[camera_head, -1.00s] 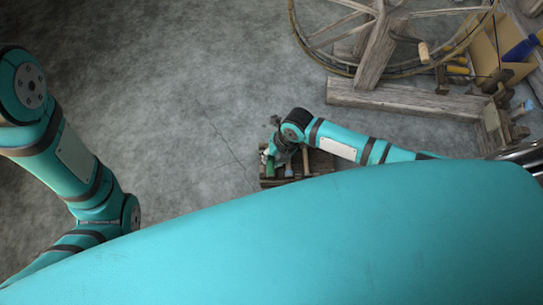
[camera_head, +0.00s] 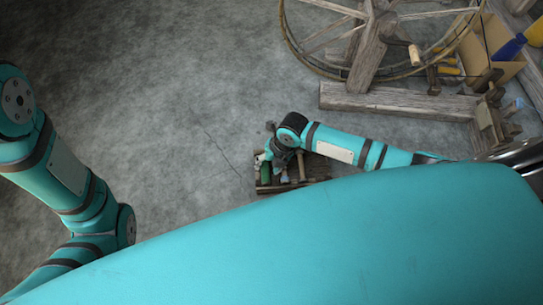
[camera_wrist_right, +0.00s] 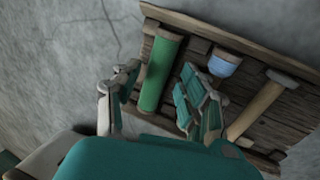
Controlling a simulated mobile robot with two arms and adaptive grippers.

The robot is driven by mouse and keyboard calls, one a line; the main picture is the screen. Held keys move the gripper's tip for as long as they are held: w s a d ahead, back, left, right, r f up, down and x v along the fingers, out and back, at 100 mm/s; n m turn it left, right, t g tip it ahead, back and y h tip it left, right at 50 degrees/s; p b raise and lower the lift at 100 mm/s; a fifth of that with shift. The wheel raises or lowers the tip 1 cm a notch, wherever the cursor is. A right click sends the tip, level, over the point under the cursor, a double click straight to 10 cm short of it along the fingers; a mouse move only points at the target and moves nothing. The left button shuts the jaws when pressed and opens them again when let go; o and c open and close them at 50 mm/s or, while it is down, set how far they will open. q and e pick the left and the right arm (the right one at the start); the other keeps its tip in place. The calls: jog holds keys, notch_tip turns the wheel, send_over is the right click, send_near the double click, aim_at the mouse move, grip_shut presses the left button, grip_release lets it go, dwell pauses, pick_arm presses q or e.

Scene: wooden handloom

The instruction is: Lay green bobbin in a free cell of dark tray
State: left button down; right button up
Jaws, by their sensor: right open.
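The green bobbin (camera_wrist_right: 160,72) lies lengthwise in a cell at the left end of the dark tray (camera_wrist_right: 205,32) in the right wrist view. My right gripper (camera_wrist_right: 160,88) is open, with one finger on each side of the bobbin; I cannot tell whether either finger touches it. In the head view the green bobbin (camera_head: 266,171) shows small at the tray's left end, beside my right gripper (camera_head: 277,158), which partly covers the dark tray (camera_head: 262,188). My left arm comes in from the left, but its gripper is out of view.
A pale blue bobbin (camera_wrist_right: 224,63) and a tan wooden bobbin (camera_wrist_right: 258,108) occupy other parts of the tray. A spinning wheel (camera_head: 370,45) on a heavy wooden beam and a cardboard box (camera_head: 495,50) stand at upper right. The grey floor left of the tray is clear.

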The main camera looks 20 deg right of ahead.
jog(key=w+v, duration=0.1)
jog(key=v, duration=1)
jog(key=shift+s+r, duration=0.2)
jog(key=shift+s, duration=0.3)
